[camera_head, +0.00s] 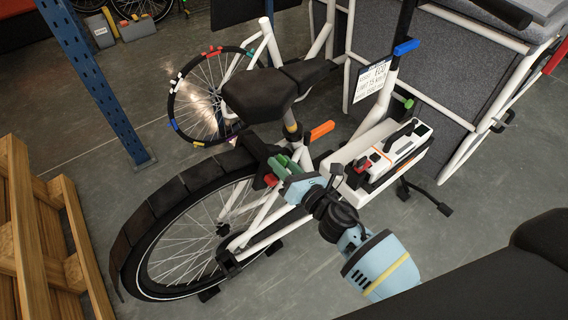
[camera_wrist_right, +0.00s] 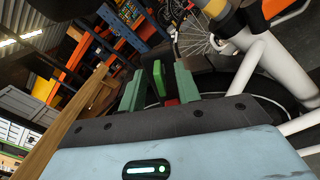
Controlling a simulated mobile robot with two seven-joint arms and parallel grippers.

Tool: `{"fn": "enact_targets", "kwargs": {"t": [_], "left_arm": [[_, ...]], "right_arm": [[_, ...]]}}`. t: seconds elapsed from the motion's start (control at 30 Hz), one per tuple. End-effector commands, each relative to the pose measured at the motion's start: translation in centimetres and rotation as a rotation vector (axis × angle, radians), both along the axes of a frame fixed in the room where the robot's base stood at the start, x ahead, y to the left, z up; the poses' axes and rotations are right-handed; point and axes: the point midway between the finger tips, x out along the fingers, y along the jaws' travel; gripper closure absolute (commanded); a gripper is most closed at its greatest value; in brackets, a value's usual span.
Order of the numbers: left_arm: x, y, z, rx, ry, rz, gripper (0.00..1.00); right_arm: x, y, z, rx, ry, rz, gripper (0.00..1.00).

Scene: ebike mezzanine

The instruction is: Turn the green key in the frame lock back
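The white cargo bike's frame lock sits at the rear wheel, below the saddle (camera_head: 275,88); its red part (camera_head: 271,180) shows, also in the right wrist view (camera_wrist_right: 171,102). The green key (camera_wrist_right: 159,78) stands upright in the right wrist view between the two green fingers of my right gripper (camera_wrist_right: 160,88). Narrow gaps show between key and fingers, so the gripper looks open around it. In the head view my right gripper (camera_head: 286,168) is at the lock, and key and green fingers are hard to tell apart. My left gripper is not in view.
The rear wheel (camera_head: 190,250) with its black fender lies left of my gripper. A white battery box (camera_head: 352,185) with a red part stands to the right. A wooden pallet (camera_head: 45,250) and a blue post (camera_head: 95,75) are at the left.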

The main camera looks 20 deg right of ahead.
Motion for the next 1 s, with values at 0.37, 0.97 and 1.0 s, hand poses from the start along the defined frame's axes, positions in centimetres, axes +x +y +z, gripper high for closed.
{"fn": "enact_targets", "kwargs": {"t": [0.37, 0.97, 1.0], "left_arm": [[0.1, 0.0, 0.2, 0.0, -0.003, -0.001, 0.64], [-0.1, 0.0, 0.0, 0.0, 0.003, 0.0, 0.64], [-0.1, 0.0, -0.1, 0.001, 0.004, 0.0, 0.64]], "right_arm": [[-2.4, -0.9, 0.0, -0.002, 0.001, 0.001, 0.67], [-6.3, -2.3, -0.1, 0.0, 0.001, 0.0, 0.67], [-6.5, -2.4, -0.1, -0.001, 0.001, 0.0, 0.67]]}}
